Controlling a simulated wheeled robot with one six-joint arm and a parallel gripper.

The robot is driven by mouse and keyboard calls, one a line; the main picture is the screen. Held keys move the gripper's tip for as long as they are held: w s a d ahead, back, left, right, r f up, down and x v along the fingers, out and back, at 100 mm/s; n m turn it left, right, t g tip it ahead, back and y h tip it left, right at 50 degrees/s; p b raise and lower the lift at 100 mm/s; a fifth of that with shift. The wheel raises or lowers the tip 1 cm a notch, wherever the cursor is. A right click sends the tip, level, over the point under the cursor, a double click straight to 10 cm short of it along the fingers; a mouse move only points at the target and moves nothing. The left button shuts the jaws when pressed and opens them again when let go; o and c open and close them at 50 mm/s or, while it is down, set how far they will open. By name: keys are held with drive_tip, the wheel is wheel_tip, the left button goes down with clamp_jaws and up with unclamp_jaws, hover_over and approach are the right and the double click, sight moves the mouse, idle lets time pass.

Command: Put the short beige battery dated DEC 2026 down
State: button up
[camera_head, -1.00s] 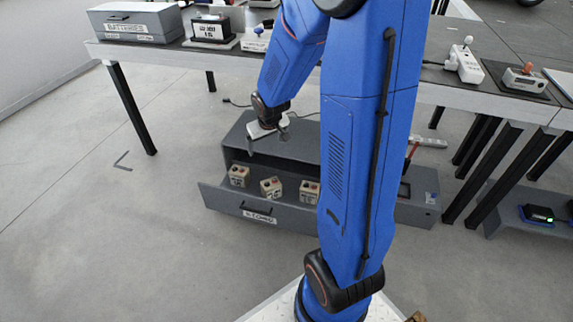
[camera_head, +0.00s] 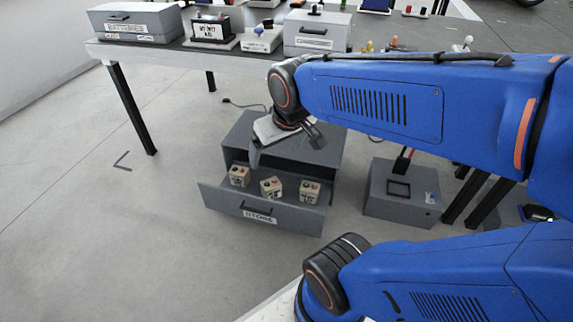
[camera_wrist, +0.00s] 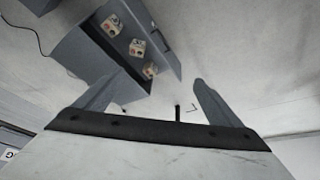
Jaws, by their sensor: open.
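Three short beige batteries stand apart in the open drawer: a left one (camera_head: 239,176), a middle one (camera_head: 271,187) and a right one (camera_head: 309,191). Their printed dates are too small to read, so I cannot tell which is DEC 2026. They also show at the upper left of the wrist view, one of them (camera_wrist: 137,47) in the middle of the row. My gripper (camera_head: 286,147) is open and empty, above the drawer cabinet behind the batteries. In the wrist view its two fingers (camera_wrist: 158,80) are spread with nothing between them.
The grey drawer (camera_head: 262,217) is pulled out of its cabinet (camera_head: 240,133) on the floor. A grey box (camera_head: 402,200) with a red-handled part stands to its right. Behind is a table (camera_head: 160,54) with a BATTERIES box (camera_head: 135,22) and devices. Floor at left is clear.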

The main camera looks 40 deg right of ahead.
drive_tip(key=s+a+r, duration=0.1)
drive_tip(key=s+a, duration=0.1)
drive_tip(key=s, duration=0.5)
drive_tip(key=shift+s+r+y, duration=0.15)
drive_tip(key=shift+r+y, duration=0.15)
idle(0.9)
